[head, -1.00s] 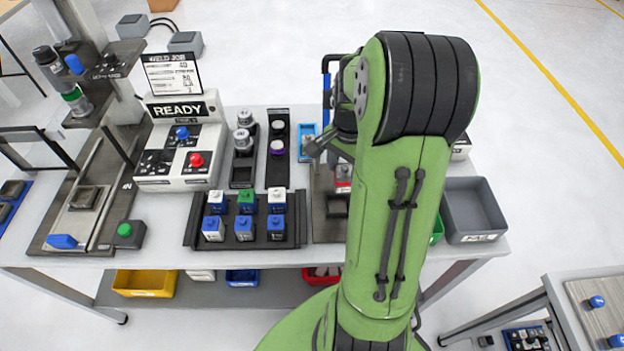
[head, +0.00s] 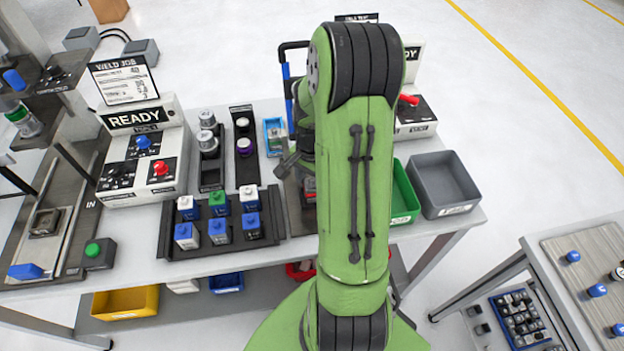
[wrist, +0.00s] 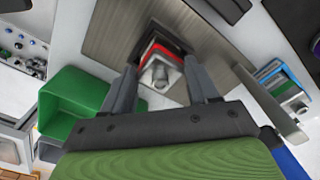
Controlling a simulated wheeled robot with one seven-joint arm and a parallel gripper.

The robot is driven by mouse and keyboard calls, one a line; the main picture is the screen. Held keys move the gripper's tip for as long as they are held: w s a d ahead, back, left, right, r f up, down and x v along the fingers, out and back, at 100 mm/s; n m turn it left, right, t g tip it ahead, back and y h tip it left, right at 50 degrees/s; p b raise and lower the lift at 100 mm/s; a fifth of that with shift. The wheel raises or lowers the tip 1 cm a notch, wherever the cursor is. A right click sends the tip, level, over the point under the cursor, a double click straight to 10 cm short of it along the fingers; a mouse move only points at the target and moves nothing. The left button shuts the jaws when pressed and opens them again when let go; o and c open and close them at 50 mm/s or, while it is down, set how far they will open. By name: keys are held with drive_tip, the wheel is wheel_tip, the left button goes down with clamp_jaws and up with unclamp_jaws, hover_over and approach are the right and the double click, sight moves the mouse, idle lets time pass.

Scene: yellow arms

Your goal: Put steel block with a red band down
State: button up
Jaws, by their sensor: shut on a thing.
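The steel block with a red band (wrist: 161,66) sits between the two dark fingers of my gripper (wrist: 162,75) in the wrist view, and the gripper is shut on it. The block is over a grey-brown plate (wrist: 115,28), within or just above a dark square outline. I cannot tell whether it touches the plate. In the head view a bit of the red band block (head: 309,183) shows beside my green arm, which hides most of the gripper and part of the plate (head: 293,205).
A green bin (head: 404,198) and a grey bin (head: 444,185) stand right of the plate. A dark rack (head: 168,240) with several blue, white and green capped blocks is on the left. A small light-blue tray (head: 273,150) and a READY console (head: 120,188) are also on the table.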

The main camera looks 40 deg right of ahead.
sight(312, 180)
drive_tip(key=o, duration=1.5)
drive_tip(key=shift+f, duration=0.1)
wheel_tip(312, 180, up, 12)
drive_tip(key=p, duration=0.3)
drive_tip(key=s+a+r+n+t+h, duration=0.1)
drive_tip(key=s+a+r+n+t, duration=0.1)
drive_tip(key=a+r+n, duration=0.55)
drive_tip(key=s+a+r+n+t, duration=0.1)
drive_tip(key=s+a+n, duration=0.1)
drive_tip(key=s+a, duration=0.1)
drive_tip(key=s+a+r+n+t, duration=0.1)
drive_tip(key=s+a+n, duration=0.2)
drive_tip(key=a, duration=0.2)
drive_tip(key=s+a+r+n+t+y, duration=0.1)
drive_tip(key=s+a+n, duration=0.2)
drive_tip(key=a, duration=0.1)
drive_tip(key=shift+s+a+r+t, duration=0.1)
drive_tip(key=shift+a+r+t, duration=0.15)
drive_tip(key=shift+r+t, duration=0.1)
